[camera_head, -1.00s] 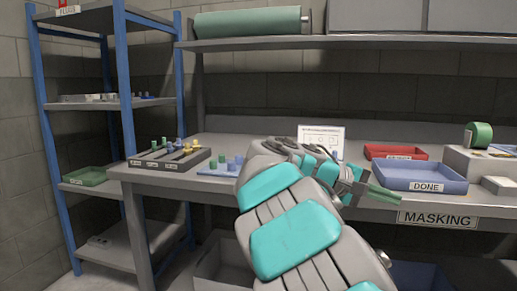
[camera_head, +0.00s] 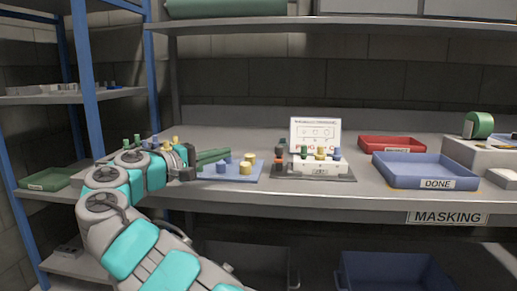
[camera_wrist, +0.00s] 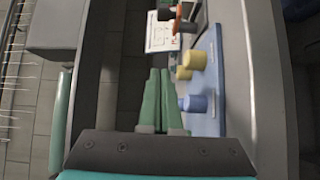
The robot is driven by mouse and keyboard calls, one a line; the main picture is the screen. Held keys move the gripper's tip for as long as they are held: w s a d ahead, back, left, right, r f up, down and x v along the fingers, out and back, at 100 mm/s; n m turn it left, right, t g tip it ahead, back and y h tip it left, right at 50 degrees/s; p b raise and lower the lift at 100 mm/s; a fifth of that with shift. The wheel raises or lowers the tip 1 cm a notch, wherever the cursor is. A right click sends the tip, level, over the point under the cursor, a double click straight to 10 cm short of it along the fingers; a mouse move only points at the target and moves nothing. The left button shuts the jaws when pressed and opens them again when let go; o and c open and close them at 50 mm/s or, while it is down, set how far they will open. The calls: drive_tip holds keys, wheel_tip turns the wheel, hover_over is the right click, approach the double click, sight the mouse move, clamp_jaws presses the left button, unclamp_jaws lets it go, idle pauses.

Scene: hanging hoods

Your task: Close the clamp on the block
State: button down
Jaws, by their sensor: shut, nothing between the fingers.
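A white block (camera_head: 328,162) with a green, a yellow and a blue plug on top sits on a dark base plate (camera_head: 345,175) at the middle of the bench. A small dark and orange part (camera_head: 280,155), likely the clamp, stands at the block's left side. Its orange part (camera_wrist: 176,18) shows at the top of the wrist view. I cannot tell how far the clamp is closed. My gripper (camera_head: 226,154) is shut and empty, its green fingers pointing right. It is left of the clamp and apart from it; the fingers also show in the wrist view (camera_wrist: 160,75).
A blue mat (camera_head: 213,174) with blue and yellow plugs lies between my gripper and the clamp. A sign card (camera_head: 316,128) stands behind the block. A blue DONE tray (camera_head: 425,172) and a red tray (camera_head: 391,144) are to the right. A shelf (camera_head: 340,24) hangs above.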

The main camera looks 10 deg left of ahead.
sight(279, 152)
drive_tip(key=shift+d, duration=0.1)
drive_tip(key=x, duration=0.9)
drive_tip(key=shift+w+d, duration=0.2)
drive_tip(key=shift+d, duration=0.05)
drive_tip(key=shift+w+d, duration=0.15)
drive_tip(key=shift+d, duration=0.15)
drive_tip(key=shift+s+d+b, duration=0.3)
drive_tip(key=shift+d+b, duration=0.05)
drive_tip(key=shift+b, duration=0.05)
drive_tip(key=shift+s+d+f+b, duration=0.1)
drive_tip(key=shift+s+d+b, duration=0.1)
drive_tip(key=shift+s+d, duration=0.3)
drive_tip(key=shift+s+d+f+b, duration=0.1)
drive_tip(key=shift+s+d+b, duration=0.1)
drive_tip(key=shift+d, duration=0.5)
drive_tip(key=shift+d+b, duration=0.15)
drive_tip(key=shift+b, duration=0.15)
